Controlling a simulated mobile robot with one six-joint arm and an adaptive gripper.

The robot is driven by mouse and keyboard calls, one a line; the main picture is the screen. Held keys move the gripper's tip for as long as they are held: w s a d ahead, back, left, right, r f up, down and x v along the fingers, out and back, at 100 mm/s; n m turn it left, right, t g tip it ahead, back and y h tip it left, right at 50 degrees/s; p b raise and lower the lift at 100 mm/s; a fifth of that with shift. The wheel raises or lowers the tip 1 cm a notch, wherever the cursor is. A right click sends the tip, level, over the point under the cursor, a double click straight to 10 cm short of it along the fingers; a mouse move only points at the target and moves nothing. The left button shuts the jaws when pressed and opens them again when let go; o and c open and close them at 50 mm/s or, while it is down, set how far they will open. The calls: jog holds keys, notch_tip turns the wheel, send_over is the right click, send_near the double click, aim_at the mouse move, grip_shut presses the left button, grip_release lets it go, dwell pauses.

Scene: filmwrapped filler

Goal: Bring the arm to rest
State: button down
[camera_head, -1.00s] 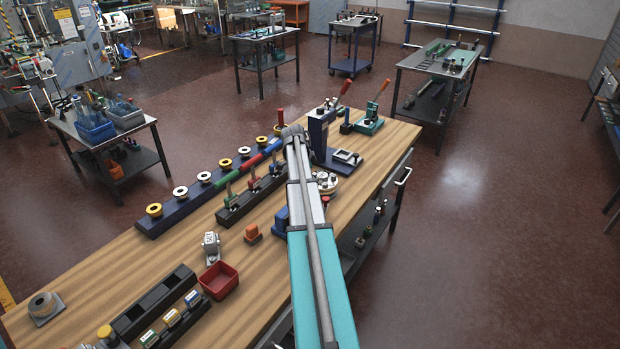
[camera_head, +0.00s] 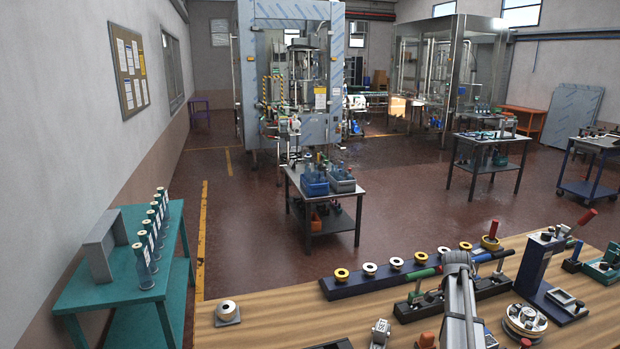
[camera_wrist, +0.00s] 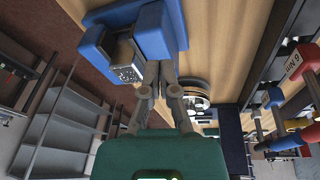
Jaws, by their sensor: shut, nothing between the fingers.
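My gripper (camera_wrist: 160,70) shows in the wrist view, its two fingers brought together and holding nothing. In the head view my arm rises from the lower edge over the wooden workbench (camera_head: 265,325), beside the row of ring-topped stations. The fingers cannot be made out in that view.
A dark blue rail (camera_head: 355,285) with several rings lies along the bench. A blue press (camera_head: 535,265) stands right of my arm, near a round metal fixture (camera_head: 525,322). A teal table (camera_head: 105,260) with several bottles stands left. Open floor (camera_head: 255,240) lies beyond the bench.

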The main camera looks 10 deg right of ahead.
jog(key=s+a+f+n+b, duration=0.1)
jog(key=s+a+n, duration=0.2)
jog(key=a, duration=1.1)
jog(key=s+a+f+n+t+y+b, duration=0.1)
jog(key=s+a+n, duration=0.2)
jog(key=a+n, duration=0.7)
jog(key=s+a+f+n+y+b, duration=0.1)
jog(key=a+n, duration=0.5)
jog(key=a, duration=1.1)
jog(key=shift+s+a+f+n, duration=0.35)
jog(key=shift+s+f, duration=0.2)
jog(key=shift+s, duration=0.7)
